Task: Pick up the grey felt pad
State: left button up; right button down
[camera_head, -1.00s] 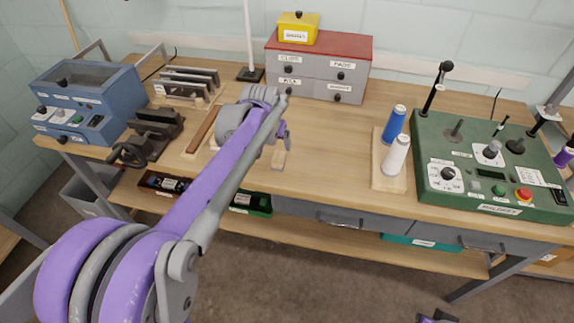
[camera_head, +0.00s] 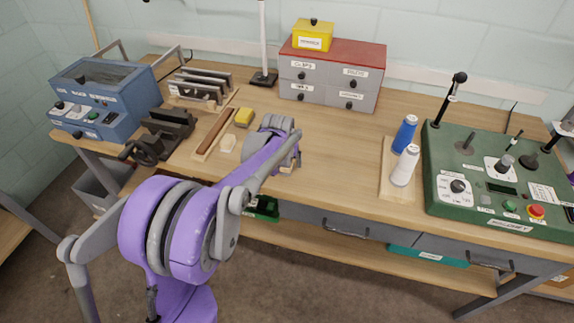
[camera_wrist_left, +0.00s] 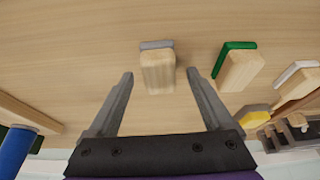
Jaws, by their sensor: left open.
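The grey felt pad, a pale wooden block with a thin grey felt face (camera_wrist_left: 156,44), lies on the bench in the left wrist view. My left gripper (camera_wrist_left: 160,75) is open, with one finger on each side of the block in that picture. I see bare wood between each finger and the block, and cannot tell the height gap. In the head view my left wrist (camera_head: 275,135) is over the bench and hides most of the pad and the fingers. My right gripper is in neither view.
A green felt pad (camera_wrist_left: 236,62) lies just right of the right finger. Beyond it are a white pad (camera_wrist_left: 295,72) and a yellow block (camera_wrist_left: 256,116). The bench middle is clear.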

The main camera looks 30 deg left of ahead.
aim_at(287, 161)
pick_arm(q)
jog(key=shift+w+f, duration=0.2)
jog(key=shift+f, duration=0.3)
grip_shut()
jog(key=shift+r, duration=0.15)
notch_tip(287, 161, up, 10)
jog(key=shift+f, duration=0.1)
dwell(0.3)
